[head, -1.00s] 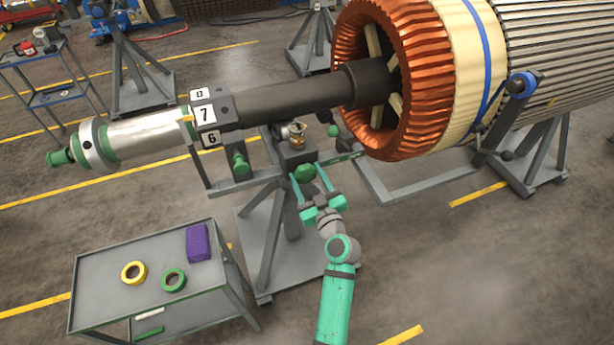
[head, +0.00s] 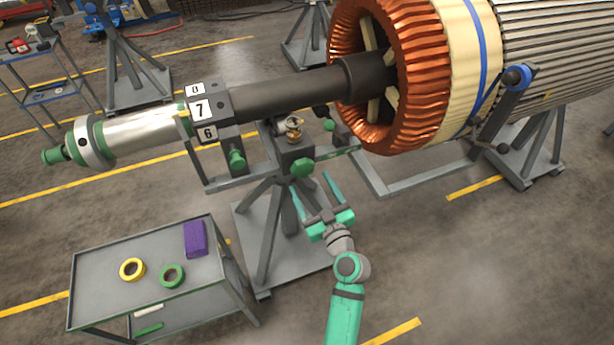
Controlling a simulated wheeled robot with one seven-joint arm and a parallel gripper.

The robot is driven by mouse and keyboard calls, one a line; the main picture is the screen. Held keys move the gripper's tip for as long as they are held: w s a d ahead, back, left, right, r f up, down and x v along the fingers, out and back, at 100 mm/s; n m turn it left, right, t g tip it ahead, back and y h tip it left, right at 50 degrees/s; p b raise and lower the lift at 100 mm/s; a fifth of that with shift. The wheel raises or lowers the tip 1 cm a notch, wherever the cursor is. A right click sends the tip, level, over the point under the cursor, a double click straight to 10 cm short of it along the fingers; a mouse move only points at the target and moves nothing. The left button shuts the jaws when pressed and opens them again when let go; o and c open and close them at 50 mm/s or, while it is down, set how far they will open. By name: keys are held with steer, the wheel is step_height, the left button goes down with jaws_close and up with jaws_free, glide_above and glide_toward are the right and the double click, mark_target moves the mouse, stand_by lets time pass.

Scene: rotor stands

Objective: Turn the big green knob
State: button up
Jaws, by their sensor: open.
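The big green knob (head: 302,168) sits on the front of a dark block on the rotor stand, below the dark shaft, and is fully visible in the head view. My gripper (head: 310,182) is just below and in front of it. Its two long green fingers are spread apart and empty, with the tips pointing up toward the knob. A small gap shows between the fingertips and the knob. I cannot tell the knob's turn angle.
A smaller green knob (head: 236,160) is to the left on the stand, another (head: 329,125) to the right. The shaft (head: 290,97) and copper-wound rotor (head: 415,80) hang above. A grey cart (head: 100,265) with tape rolls stands at lower left. Floor at lower right is clear.

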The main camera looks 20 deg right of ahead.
steer(key=shift+s, duration=2)
